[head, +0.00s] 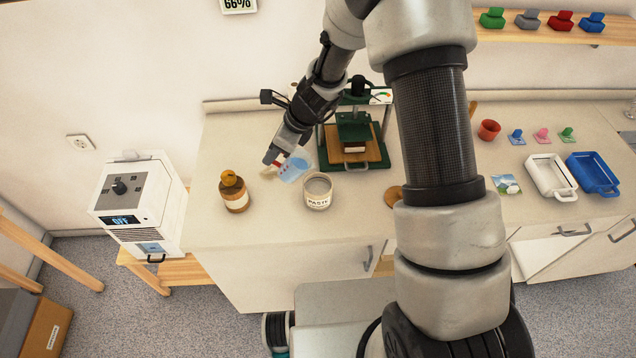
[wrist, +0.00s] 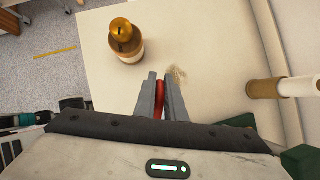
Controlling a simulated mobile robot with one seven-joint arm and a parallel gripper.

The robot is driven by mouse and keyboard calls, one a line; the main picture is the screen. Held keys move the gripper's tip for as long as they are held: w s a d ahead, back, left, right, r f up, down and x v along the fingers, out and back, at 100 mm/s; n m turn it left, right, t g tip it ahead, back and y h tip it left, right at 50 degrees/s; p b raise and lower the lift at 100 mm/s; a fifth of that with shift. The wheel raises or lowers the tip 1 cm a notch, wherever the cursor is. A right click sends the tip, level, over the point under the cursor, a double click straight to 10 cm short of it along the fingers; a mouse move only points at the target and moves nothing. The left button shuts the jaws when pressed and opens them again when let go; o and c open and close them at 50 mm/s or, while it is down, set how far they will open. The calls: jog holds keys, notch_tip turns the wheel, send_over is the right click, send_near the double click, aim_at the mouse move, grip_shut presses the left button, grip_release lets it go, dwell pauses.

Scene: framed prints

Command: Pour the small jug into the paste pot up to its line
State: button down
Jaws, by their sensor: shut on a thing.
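My gripper (head: 277,160) is shut on the red handle of the small jug (head: 296,169), a pale blue see-through vessel with red marks. The red handle also shows between the fingers in the wrist view (wrist: 160,97); the jug's body is hidden there. The jug is just up and left of the paste pot (head: 318,191), a pale open pot labelled PASTE standing on the counter. The jug looks tilted, but I cannot tell by how much. No stream is visible. The pot's line and its fill level are too small to make out.
A green press (head: 372,153) stands behind the pot. A pale patch (wrist: 177,75) lies on the counter near my fingers.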

jog(key=shift+s+d+r, duration=0.1)
jog(key=shift+d+r, duration=0.05)
jog(key=shift+d+r+y, duration=0.15)
jog(key=shift+y, duration=0.15)
jog(key=shift+s+d+r+y, duration=0.15)
jog(key=shift+d+r+y, duration=0.2)
jog(key=shift+d+y, duration=0.05)
dwell(0.7)
jog(key=shift+s+d+r+t+y, duration=0.2)
jog(key=shift+d+r+t+y, duration=0.35)
jog(key=shift+r+y, duration=0.3)
dwell(1.9)
jog(key=shift+s+d+y, duration=0.1)
jog(key=shift+d+y, duration=0.05)
jog(key=shift+y, duration=0.2)
dwell(1.0)
jog(key=shift+s+d+f+t+y+b, duration=0.15)
jog(key=shift+d+t+y+b, duration=0.45)
jog(key=shift+y+b, duration=0.9)
dwell(0.9)
